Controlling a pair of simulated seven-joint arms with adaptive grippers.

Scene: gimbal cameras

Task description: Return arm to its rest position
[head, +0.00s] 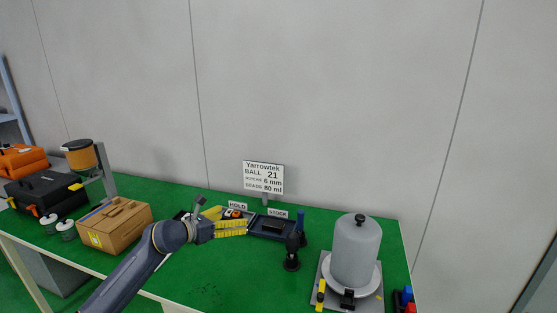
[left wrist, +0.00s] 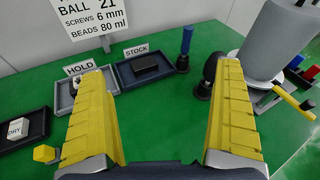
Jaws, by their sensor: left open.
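My left arm (head: 140,268) reaches in from the lower left over the green table. Its gripper (head: 246,228) is in front of the trays marked HOLD and STOCK, with its yellow fingers pointing right. The gripper is open and empty. The HOLD tray (left wrist: 62,108) is partly hidden behind the left finger. My right gripper is not in view.
A black upright piece (head: 292,262) on a round foot stands right of the gripper. A grey domed vessel (head: 357,250) stands farther right. A cardboard box (head: 122,228) is left of the arm. A sign (head: 263,177) stands behind the trays. A yellow cube (left wrist: 45,153) lies near the left finger.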

